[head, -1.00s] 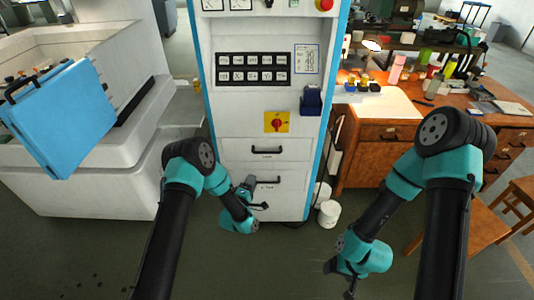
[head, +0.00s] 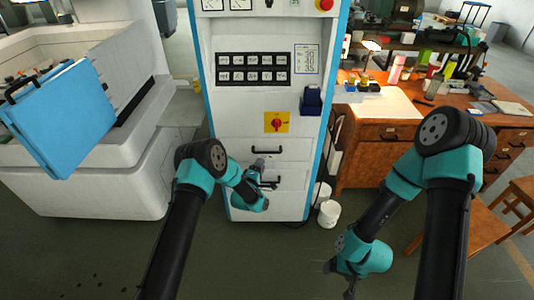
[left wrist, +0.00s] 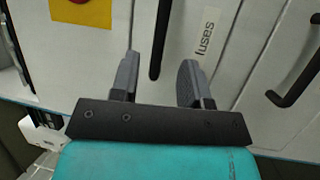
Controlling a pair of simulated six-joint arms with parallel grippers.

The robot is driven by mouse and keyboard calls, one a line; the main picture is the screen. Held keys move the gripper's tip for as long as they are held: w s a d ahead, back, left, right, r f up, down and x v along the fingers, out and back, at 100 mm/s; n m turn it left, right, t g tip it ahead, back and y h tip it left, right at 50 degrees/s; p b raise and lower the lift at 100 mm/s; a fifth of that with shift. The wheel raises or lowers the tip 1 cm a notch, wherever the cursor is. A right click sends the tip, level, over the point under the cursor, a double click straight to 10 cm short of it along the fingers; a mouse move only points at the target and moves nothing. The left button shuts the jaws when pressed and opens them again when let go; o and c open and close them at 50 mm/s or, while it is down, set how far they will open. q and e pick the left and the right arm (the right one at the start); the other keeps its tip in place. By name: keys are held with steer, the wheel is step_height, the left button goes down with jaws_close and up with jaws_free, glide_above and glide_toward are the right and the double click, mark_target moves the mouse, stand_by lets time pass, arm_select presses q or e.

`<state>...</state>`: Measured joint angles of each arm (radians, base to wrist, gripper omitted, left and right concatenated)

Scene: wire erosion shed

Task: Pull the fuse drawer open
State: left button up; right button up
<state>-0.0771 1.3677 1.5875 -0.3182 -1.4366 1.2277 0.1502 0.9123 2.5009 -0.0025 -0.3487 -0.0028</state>
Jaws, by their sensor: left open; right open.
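The fuse drawer (head: 290,157) is the upper of two white drawers low in the blue-edged cabinet, and it looks shut. In the left wrist view its "fuses" label (left wrist: 207,38) sits beside its dark bar handle (left wrist: 160,30). The handle also shows in the head view (head: 267,151). My left gripper (head: 260,163) is open just below that handle. In the left wrist view the open fingers (left wrist: 159,68) lie on either side of the handle's near end; I cannot tell how deep it sits between them. My right gripper (head: 349,292) is open and low, away from the cabinet.
The lower drawer's handle (left wrist: 300,68) is close by. A yellow plate with a red switch (head: 277,122) is above the drawers. A wooden desk (head: 372,165) stands right, a blue case (head: 60,115) left. White buckets (head: 329,213) stand on the floor beside the cabinet.

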mark_target(267, 152)
arm_select(q)
steer(key=x, duration=0.8)
jaws_close()
stand_by(0.4)
